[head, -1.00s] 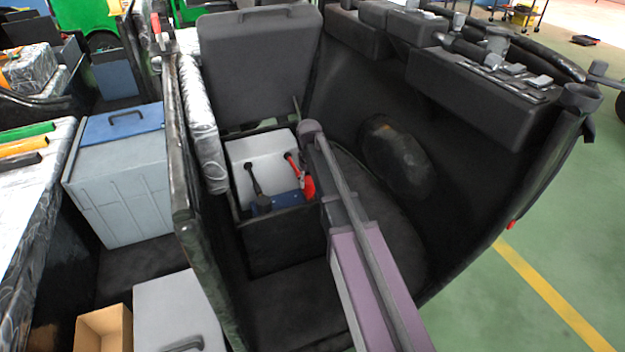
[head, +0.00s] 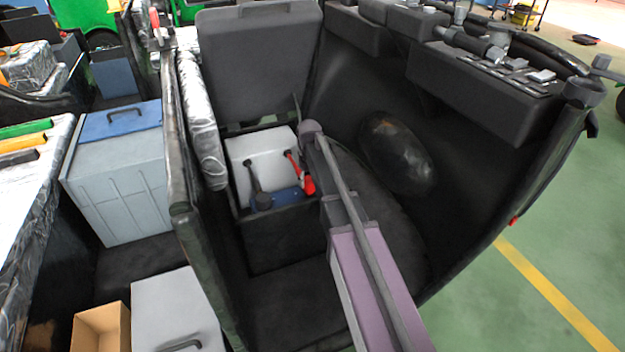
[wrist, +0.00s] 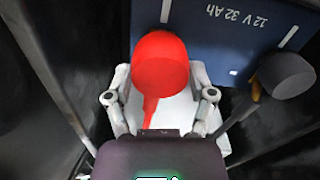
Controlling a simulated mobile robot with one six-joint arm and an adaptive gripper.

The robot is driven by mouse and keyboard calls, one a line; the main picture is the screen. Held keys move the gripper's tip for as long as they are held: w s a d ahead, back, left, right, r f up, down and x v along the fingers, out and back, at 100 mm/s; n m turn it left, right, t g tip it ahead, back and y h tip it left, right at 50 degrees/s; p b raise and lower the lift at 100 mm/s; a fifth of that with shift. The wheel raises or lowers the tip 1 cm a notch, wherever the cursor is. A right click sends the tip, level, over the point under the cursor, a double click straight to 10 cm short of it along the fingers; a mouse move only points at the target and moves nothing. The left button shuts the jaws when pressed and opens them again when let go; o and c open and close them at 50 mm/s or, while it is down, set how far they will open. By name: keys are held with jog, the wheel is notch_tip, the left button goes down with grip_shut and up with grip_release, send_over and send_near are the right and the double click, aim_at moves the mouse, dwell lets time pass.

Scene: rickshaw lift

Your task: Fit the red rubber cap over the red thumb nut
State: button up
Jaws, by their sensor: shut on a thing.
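The red rubber cap (wrist: 160,65) is large in the wrist view, with a red lead trailing from it toward my gripper. My gripper (wrist: 160,82) has one grey finger on each side of the cap and is shut on it. The cap is over the blue end of the battery (wrist: 225,45), which is marked 12 V 32 Ah. In the head view the red cap (head: 308,185) shows just left of my arm, which hides most of the gripper. I cannot make out the red thumb nut; the cap may hide it.
A black cap on a dark lead (wrist: 285,75) is to the right on the battery. The battery sits in a black box (head: 285,240) with close walls. A raised dark seat or lid (head: 260,60) stands behind it. A grey case (head: 120,180) is at the left.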

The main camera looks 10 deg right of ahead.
jog(key=shift+f+b, duration=0.75)
jog(key=shift+f, duration=0.05)
jog(key=o, duration=0.9)
jog(key=shift+c, duration=0.2)
jog(key=shift+s, duration=0.1)
jog(key=shift+r, duration=0.2)
